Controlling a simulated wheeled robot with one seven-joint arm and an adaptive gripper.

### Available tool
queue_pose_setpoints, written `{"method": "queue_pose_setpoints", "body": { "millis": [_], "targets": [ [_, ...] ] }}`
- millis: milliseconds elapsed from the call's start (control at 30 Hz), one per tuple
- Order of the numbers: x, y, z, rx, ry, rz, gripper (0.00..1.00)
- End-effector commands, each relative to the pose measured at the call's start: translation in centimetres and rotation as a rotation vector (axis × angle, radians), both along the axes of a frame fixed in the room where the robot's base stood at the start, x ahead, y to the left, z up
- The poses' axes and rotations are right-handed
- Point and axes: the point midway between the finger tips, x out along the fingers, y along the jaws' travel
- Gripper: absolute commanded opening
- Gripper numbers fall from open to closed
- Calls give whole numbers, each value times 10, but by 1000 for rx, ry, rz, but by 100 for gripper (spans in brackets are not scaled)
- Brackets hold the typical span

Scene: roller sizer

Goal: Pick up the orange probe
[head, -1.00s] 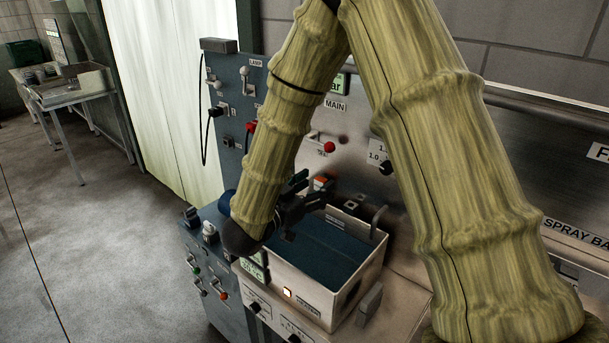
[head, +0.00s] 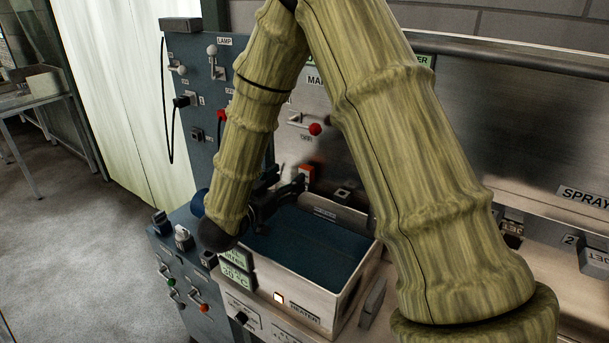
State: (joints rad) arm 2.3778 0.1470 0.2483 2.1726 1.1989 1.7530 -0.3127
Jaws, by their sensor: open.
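I cannot clearly make out a probe. A small orange-red piece (head: 308,171) shows at the back left edge of the open bath on the bench, and I cannot tell whether it is the orange probe. My gripper (head: 296,187) is dark and open, over the back left part of the bath, just below and left of that piece in the picture. My forearm and wrist cover part of the gripper and the bath's left side. Whether the fingers touch anything cannot be told.
The metal bath (head: 325,288) has dark blue liquid or lining and a heater label. A blue switch panel (head: 192,105) with knobs and a hanging black cable stands behind left. A steel spray panel (head: 520,130) is at right. Open floor lies left.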

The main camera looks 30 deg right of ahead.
Motion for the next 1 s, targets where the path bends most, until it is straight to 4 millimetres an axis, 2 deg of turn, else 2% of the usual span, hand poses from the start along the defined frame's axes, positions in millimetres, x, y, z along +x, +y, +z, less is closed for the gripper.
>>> {"method": "queue_pose_setpoints", "body": {
  "millis": [200, 467, 800, 1000],
  "targets": [
    [10, -27, 2, 0, 0, -2, 61],
    [15, -40, 1, 1, 1, -2, 61],
    [28, -76, -3, 1, 0, -2, 61],
    [32, -83, -5, 0, 0, 0, 61]
  ]
}}
